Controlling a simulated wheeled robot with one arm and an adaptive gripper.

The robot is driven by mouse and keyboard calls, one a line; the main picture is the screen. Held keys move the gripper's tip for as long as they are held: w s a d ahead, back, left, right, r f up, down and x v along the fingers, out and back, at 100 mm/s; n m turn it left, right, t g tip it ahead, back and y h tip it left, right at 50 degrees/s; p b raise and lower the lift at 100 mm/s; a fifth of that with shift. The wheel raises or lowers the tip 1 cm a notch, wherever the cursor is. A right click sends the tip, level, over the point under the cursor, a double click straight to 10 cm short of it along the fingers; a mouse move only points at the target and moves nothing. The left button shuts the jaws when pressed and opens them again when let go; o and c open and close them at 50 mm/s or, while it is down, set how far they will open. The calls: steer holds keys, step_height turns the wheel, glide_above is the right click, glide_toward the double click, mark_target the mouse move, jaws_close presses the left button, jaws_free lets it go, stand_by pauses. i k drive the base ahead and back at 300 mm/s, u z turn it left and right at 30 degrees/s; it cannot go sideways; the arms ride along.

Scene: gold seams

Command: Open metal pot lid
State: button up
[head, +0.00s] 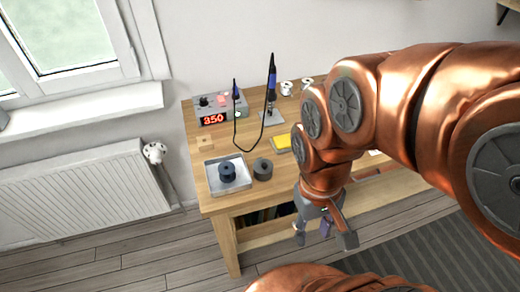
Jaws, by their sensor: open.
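A small dark grey round can (263,169), which may be the metal pot, stands on the wooden table near its front edge. Its top looks dark; I cannot tell whether that is a lid. Just left of it, a dark blue spool-like piece (227,173) sits in a shallow metal tray (241,186). My gripper (325,237) is open and points down in front of the table's front edge, to the right of and lower in the picture than the can. It touches neither the can nor the tray. A small purple patch shows between the fingers; what it is, I cannot tell.
A soldering station (216,107) with a red display stands at the back left of the wooden table (205,203). A blue-handled iron (271,78) stands upright, its cable looping near the can. A yellow pad (280,142) lies behind the can. My arm hides the table's right part.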

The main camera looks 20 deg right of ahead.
mark_target(261, 167)
steer(key=i, duration=0.3)
steer(key=k, duration=0.5)
steer(key=u, duration=2.1)
steer(key=i, duration=1.6)
steer(key=z, duration=2.2)
